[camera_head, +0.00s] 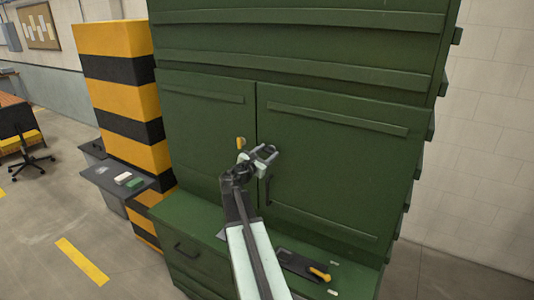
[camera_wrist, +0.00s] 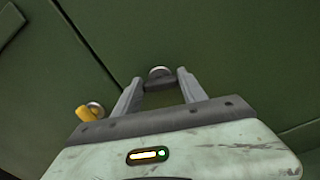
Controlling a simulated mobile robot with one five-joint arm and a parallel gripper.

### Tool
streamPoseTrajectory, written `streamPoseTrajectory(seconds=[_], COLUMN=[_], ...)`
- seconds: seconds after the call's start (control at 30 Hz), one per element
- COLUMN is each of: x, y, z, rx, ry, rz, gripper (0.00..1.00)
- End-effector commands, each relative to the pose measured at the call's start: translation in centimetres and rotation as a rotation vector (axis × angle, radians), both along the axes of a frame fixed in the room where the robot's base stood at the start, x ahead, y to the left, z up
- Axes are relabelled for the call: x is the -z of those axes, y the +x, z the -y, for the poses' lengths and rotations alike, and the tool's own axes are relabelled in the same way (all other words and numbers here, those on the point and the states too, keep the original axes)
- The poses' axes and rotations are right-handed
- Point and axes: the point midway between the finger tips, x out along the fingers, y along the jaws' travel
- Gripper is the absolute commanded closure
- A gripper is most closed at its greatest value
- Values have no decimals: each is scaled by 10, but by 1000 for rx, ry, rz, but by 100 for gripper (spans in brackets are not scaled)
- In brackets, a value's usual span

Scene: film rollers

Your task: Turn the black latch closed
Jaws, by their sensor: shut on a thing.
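The black latch (camera_wrist: 158,83) shows in the wrist view with a round silver pivot above it, on the green cabinet's right door (camera_head: 335,165). My gripper (camera_wrist: 159,92) has one grey finger on each side of the latch and is shut on it. In the head view my gripper (camera_head: 266,153) is just right of the door seam, with the dark latch (camera_head: 269,150) between its fingers. The fingers partly hide the latch, and I cannot tell its exact angle.
A yellow latch (camera_head: 240,142) sits left of the seam; it also shows in the wrist view (camera_wrist: 88,112). A dark door handle (camera_head: 268,190) is below my gripper. A black tray with a yellow-handled tool (camera_head: 319,274) lies on the ledge. A striped pillar (camera_head: 125,95) stands left.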

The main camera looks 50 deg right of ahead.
Motion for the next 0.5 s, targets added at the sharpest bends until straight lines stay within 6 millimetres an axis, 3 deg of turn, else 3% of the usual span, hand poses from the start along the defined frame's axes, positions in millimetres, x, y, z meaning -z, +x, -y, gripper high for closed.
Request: streamPoseTrajectory(seconds=[0.5], x=[1], y=[0], z=[-1], rx=[-3], ry=[117], rz=[476], gripper=[91])
